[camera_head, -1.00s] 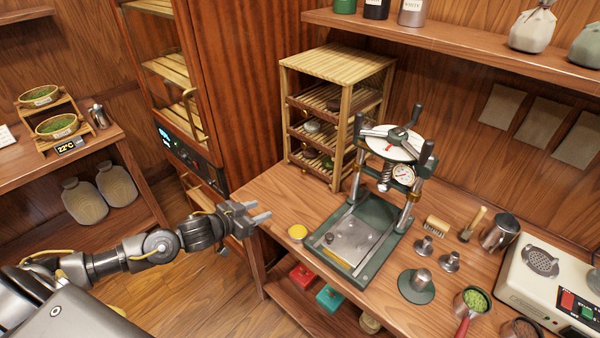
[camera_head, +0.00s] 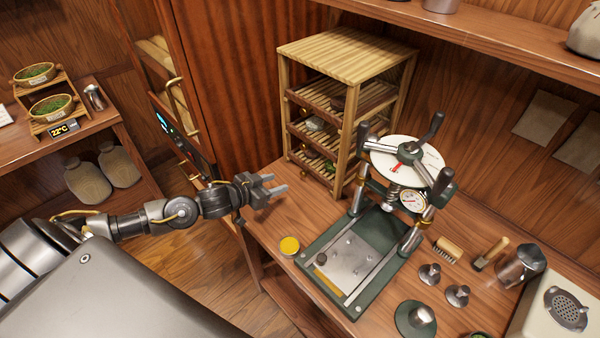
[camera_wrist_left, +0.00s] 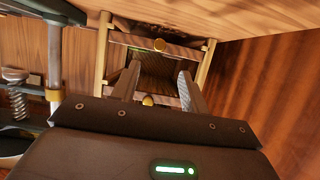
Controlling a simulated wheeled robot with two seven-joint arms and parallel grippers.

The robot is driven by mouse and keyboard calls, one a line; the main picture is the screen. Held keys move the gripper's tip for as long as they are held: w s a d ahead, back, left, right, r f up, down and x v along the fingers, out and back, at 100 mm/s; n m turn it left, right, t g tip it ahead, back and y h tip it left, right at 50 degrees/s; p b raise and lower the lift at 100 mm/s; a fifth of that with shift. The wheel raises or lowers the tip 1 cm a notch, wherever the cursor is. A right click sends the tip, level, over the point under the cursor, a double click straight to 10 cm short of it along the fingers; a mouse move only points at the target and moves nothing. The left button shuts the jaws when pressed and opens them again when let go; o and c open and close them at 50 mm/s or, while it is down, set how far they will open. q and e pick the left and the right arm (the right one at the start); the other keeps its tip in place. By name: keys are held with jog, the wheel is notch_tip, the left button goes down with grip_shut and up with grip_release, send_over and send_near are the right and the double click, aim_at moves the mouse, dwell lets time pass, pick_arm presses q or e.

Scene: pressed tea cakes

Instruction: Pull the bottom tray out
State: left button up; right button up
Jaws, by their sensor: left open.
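A pale slatted rack (camera_head: 348,50) stands at the back of the bench and holds several dark-framed trays. The bottom tray (camera_head: 314,163) sits inside it at its lowest level, with greenish contents partly hidden by the slats. My left gripper (camera_head: 279,183) is open and empty, in front and to the left of the rack, apart from it. My right gripper is not in view.
A press (camera_head: 400,190) with a green base stands right of the rack, close to it. A tall wooden cabinet (camera_head: 235,90) is to the left. The bench before the rack is clear.

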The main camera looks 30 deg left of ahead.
aim_at(302, 175)
pick_arm(q)
jog(key=p+x, duration=0.1)
jog(key=x, duration=0.3)
jog(key=shift+r, duration=0.2)
jog(key=x, duration=0.5)
jog(key=shift+w+d+f+p, duration=0.15)
jog(key=shift+f+p, duration=0.1)
jog(key=shift+p, duration=0.15)
jog(key=shift+w+d+f, duration=0.15)
jog(key=shift+w+f, duration=0.15)
jog(key=shift+w, duration=0.2)
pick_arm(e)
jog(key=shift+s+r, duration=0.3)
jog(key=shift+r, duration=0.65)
pick_arm(q)
jog(key=c, duration=0.4)
grip_shut()
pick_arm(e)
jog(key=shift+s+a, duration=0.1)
